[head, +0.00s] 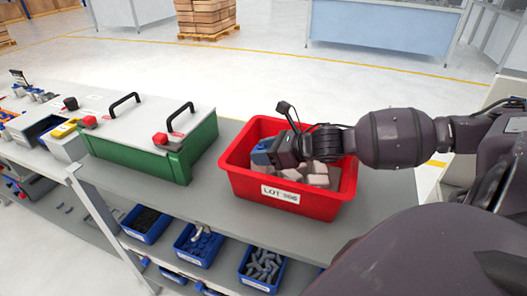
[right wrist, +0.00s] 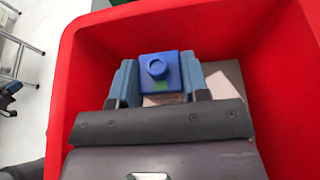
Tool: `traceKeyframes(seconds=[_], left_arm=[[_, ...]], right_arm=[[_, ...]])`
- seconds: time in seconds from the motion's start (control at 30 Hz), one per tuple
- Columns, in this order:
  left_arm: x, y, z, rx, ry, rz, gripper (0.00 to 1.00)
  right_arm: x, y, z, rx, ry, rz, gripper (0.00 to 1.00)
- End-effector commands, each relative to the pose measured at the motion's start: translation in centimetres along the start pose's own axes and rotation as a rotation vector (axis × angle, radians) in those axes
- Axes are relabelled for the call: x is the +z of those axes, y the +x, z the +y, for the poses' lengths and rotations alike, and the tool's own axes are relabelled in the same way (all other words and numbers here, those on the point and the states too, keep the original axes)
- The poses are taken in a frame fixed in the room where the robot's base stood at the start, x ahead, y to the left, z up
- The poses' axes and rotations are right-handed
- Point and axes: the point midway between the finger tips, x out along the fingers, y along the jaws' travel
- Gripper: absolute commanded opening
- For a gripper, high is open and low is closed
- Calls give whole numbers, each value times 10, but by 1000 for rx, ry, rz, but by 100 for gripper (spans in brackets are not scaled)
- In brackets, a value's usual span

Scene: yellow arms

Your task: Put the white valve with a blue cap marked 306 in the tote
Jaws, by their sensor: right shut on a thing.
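The valve's square blue cap with a round knob (right wrist: 160,70) shows between the two blue fingers of my right gripper (right wrist: 160,84) in the right wrist view. The gripper is shut on the valve. The valve's white body is mostly hidden below the cap, and I cannot read a 306 marking. In the head view my right gripper (head: 264,153) is inside the mouth of the red tote (head: 245,186), near its left side. Whether the valve touches the tote's contents is hidden. My left gripper is out of view.
Several pale blocks (head: 318,181) lie in the tote, right of the gripper. A green case with a grey lid (head: 150,135) stands left of the tote on the grey bench (head: 215,215). Blue bins (head: 197,245) with parts sit on the shelf below.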

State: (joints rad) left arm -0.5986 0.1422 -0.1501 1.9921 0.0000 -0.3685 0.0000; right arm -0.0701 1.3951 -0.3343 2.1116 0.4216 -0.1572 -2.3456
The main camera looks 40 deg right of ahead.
Motion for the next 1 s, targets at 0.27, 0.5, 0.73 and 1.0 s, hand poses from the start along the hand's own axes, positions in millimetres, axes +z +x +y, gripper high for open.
traceKeyframes(seconds=[0.27, 0.5, 0.73, 1.0], left_arm=[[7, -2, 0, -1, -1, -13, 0], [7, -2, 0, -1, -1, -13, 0], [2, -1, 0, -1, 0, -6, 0], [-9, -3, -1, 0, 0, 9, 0]], right_arm=[[-2, 1, 0, 0, -1, 0, 53], [-2, 1, 0, 0, -1, 0, 68], [1, -1, 0, 0, 0, 0, 68], [1, -24, 0, -1, -1, 2, 68]])
